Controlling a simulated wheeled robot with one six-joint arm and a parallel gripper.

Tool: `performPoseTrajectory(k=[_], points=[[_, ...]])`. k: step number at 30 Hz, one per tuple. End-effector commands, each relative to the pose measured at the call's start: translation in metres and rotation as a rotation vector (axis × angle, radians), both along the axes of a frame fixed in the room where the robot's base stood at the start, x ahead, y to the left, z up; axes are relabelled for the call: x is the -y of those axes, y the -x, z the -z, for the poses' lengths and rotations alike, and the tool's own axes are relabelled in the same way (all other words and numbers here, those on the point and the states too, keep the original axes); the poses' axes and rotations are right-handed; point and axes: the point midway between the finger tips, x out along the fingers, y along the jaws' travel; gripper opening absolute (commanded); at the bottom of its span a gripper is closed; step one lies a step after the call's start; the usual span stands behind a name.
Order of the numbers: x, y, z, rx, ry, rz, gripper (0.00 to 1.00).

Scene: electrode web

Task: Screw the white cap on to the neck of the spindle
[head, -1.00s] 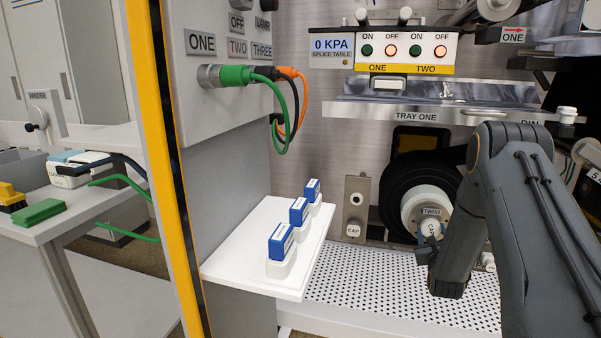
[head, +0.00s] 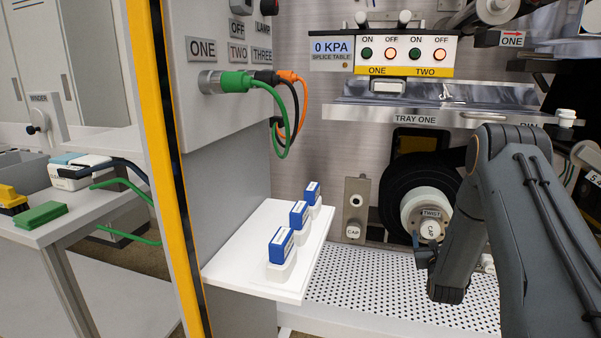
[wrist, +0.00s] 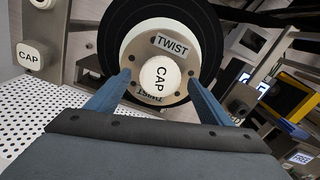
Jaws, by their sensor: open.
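A round white cap (wrist: 157,76) marked CAP sits at the centre of the pale spindle hub (wrist: 140,45), in front of a black reel. In the head view the cap (head: 430,229) shows below the TWIST label. The neck of the spindle is hidden behind the cap, so I cannot tell how far the cap is threaded on. My gripper (wrist: 159,74) is open, with one blue finger on each side of the cap and visible gaps between. In the head view my arm partly covers the gripper.
A perforated shelf (head: 385,285) lies below. A white ledge with several blue-topped blocks (head: 281,247) stands at the left. Tray one (head: 400,118) is above.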

Motion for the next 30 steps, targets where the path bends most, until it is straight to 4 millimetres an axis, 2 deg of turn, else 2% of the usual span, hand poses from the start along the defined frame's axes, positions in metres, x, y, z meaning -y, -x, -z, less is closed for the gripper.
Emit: performPoseTrajectory(k=[30], points=[[-0.020,0.070,0.000,-0.001,0.001,0.000,0.74]])
